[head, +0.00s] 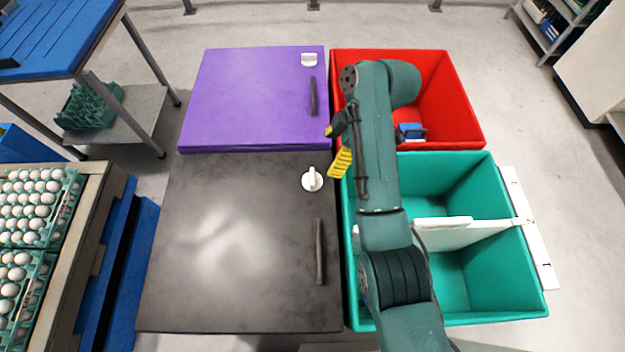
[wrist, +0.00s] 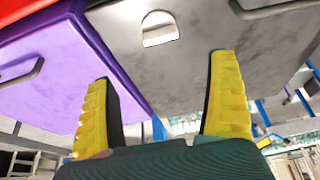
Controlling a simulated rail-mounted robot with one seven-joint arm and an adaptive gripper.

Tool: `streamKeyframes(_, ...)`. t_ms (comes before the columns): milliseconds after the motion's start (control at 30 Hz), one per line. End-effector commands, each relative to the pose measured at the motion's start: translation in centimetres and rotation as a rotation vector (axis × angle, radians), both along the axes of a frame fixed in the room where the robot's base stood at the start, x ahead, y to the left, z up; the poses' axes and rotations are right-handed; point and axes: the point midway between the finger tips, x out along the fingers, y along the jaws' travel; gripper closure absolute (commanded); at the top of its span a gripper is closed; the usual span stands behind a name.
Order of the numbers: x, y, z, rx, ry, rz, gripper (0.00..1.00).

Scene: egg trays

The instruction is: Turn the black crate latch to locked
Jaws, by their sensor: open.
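The black crate (head: 230,260) is closed, with a flat dark lid. Its white latch (head: 312,179) is a round disc near the top right of the lid, its knob pointing towards the purple crate. In the wrist view the white latch (wrist: 160,28) shows above and between the fingers, on the lid that looks grey there (wrist: 185,70). My gripper (head: 335,147) is open and empty, just beyond and to the right of the latch, near the seam between the crates. Its two yellow fingers (wrist: 162,68) are wide apart and no contact with the latch shows.
The purple crate (head: 250,100) adjoins behind, with its own white latch (head: 309,60) and dark handle (head: 313,96). The black crate's handle (head: 319,252) lies below its latch. Open red (head: 455,95) and green (head: 505,190) bins stand right. Egg trays (head: 75,200) are left.

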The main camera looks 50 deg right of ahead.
Motion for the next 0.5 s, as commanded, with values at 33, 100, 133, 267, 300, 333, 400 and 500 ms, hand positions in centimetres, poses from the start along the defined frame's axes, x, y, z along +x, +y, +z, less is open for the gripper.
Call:
streamKeyframes(33, 0.3, 0.5, -2.0, 0.002, 0.004, 0.003, 0.11)
streamKeyframes(100, 0.8, 1.0, -3.4, 0.003, 0.003, 0.002, 0.11)
streamKeyframes(133, 1.0, 1.1, -4.1, 0.003, 0.005, 0.002, 0.11)
streamKeyframes(267, 1.8, 2.0, -7.1, 0.002, 0.005, 0.002, 0.11)
streamKeyframes(300, 2.1, 2.2, -7.9, 0.002, 0.005, 0.002, 0.11)
streamKeyframes(333, 2.3, 2.4, -8.5, 0.001, 0.004, 0.002, 0.11)
streamKeyframes(400, 2.7, 2.8, -9.8, 0.001, 0.004, 0.002, 0.11)
streamKeyframes(500, 3.1, 3.2, -11.0, 0.001, 0.003, 0.001, 0.11)
